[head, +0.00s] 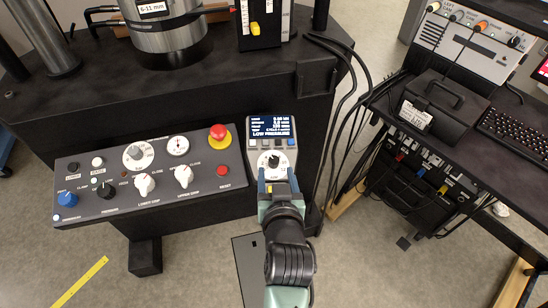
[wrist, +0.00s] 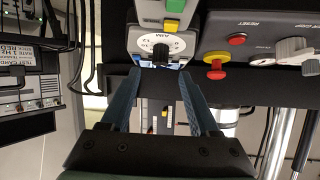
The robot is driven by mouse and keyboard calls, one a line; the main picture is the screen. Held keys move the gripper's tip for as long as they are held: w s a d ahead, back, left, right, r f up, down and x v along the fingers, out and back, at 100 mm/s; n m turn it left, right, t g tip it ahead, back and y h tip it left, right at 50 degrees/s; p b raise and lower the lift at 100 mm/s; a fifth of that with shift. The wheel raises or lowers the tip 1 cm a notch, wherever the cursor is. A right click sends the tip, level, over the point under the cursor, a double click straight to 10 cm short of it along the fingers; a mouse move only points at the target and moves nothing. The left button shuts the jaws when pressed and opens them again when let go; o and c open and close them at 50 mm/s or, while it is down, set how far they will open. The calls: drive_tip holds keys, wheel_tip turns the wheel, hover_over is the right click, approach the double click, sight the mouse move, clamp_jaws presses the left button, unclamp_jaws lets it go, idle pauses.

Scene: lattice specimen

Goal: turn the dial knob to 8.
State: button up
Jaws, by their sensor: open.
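A black dial knob (head: 274,161) sits on a pale numbered dial face on the upright handset (head: 257,207), below its lit screen, which reads LOW PRESSURE. In the wrist view the dial (wrist: 158,44) shows upside down, marked AIM; the knob's pointer setting is too small to read. My gripper (head: 277,177) is open and empty, its two blue fingers apart just in front of the dial's lower part. In the wrist view the gripper (wrist: 160,76) has its fingertips on either side below the dial. I cannot tell whether they touch anything.
A dark control panel (head: 110,212) with several knobs and a red emergency button (head: 218,133) stands left of the handset. Black cables (head: 352,100) hang to the right. A cart with a grey instrument (head: 480,45) and keyboard (head: 515,135) is farther right.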

sight(274, 161)
drive_tip(key=x, duration=0.7)
drive_tip(key=shift+b, duration=0.35)
clamp_jaws()
